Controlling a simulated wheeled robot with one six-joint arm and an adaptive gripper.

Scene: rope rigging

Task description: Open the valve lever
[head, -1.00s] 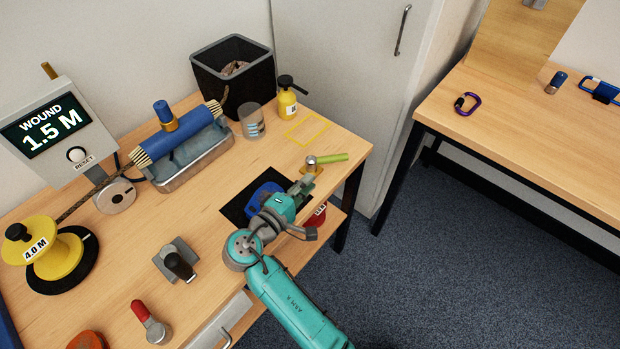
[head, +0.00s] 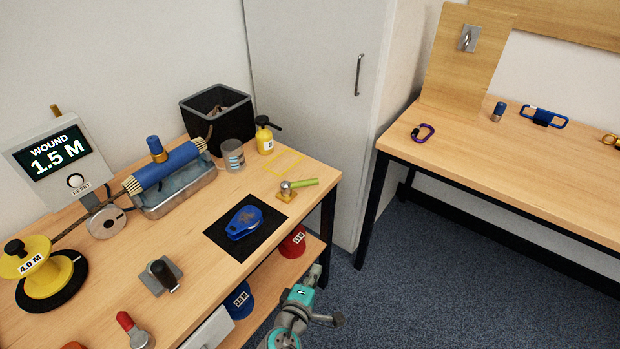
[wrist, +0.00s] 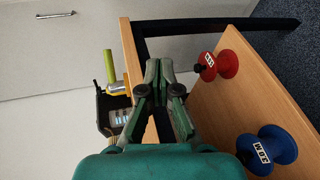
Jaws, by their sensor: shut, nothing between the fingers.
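The valve (head: 287,191) sits on a yellow base near the table's right edge. Its green lever (head: 305,183) points right in the head view, roughly level. In the wrist view the lever (wrist: 108,66) shows at the left, beyond the table edge. My gripper (head: 316,271) is low, off the front right edge of the table beside the lower shelf, apart from the valve. In the wrist view my gripper's fingers (wrist: 159,68) are together with nothing held.
A red spool (head: 293,242) and a blue spool (head: 238,300) stand on the lower shelf (head: 268,291). A blue device (head: 243,222) lies on a black mat (head: 214,233). A yellow bottle (head: 264,138) stands behind the valve. Open floor lies right of the table.

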